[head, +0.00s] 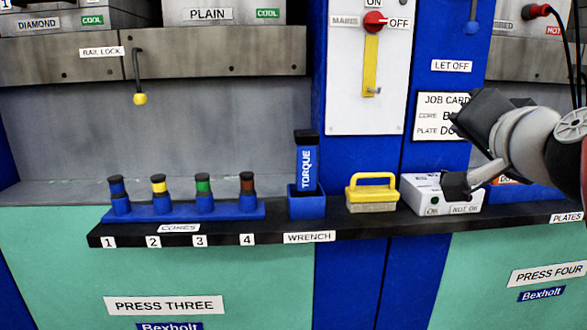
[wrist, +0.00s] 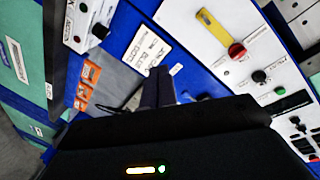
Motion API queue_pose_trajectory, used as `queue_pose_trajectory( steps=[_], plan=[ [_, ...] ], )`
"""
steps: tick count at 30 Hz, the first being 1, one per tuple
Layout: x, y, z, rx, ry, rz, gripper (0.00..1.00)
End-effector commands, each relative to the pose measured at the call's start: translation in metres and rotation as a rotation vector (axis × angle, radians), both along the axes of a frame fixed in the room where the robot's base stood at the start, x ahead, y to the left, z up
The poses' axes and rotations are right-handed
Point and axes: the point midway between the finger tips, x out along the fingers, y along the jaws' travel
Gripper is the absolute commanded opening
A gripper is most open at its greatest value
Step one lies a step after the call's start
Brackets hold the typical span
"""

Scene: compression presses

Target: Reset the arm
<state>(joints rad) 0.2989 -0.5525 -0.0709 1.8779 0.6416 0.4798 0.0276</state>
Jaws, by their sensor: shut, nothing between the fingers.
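My gripper (head: 458,118) reaches in from the right in the head view, in front of the job card (head: 436,103) and partly covering its text. In the wrist view the two dark fingers of my gripper (wrist: 158,88) are together, with nothing seen between them. The job card (wrist: 147,48) shows beyond the fingertips there. The gripper appears raised above the shelf, apart from the things standing on it. My arm hides part of the area at the right.
A dark shelf (head: 270,235) holds several cores in a blue rack (head: 180,211), the torque wrench (head: 306,165), a yellow-handled block (head: 372,193) and a white OK/NOT OK box (head: 415,187). Behind stands a white panel with a red switch (head: 375,22) and yellow lever (head: 370,65).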

Motion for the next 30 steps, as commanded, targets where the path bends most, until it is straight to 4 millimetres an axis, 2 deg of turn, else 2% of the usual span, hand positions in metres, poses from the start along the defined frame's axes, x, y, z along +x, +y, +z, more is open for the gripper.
queue_pose_trajectory(
  steps=[5, 6, 9, 12, 15, 18, 21, 30],
  plan=[
    [-0.016, 0.049, -0.11, -0.142, 0.297, 0.16, 0.0],
    [-0.025, 0.059, -0.138, -0.184, 0.374, 0.2, 0.0],
    [-0.052, 0.078, -0.204, -0.292, 0.557, 0.297, 0.0],
    [-0.083, 0.088, -0.258, -0.395, 0.712, 0.375, 0.0],
    [-0.109, 0.09, -0.296, -0.48, 0.829, 0.43, 0.0],
    [-0.126, 0.089, -0.317, -0.535, 0.899, 0.462, 0.0],
    [-0.133, 0.088, -0.326, -0.558, 0.929, 0.473, 0.0],
    [-0.133, 0.087, -0.327, -0.559, 0.93, 0.473, 0.0]
  ],
)
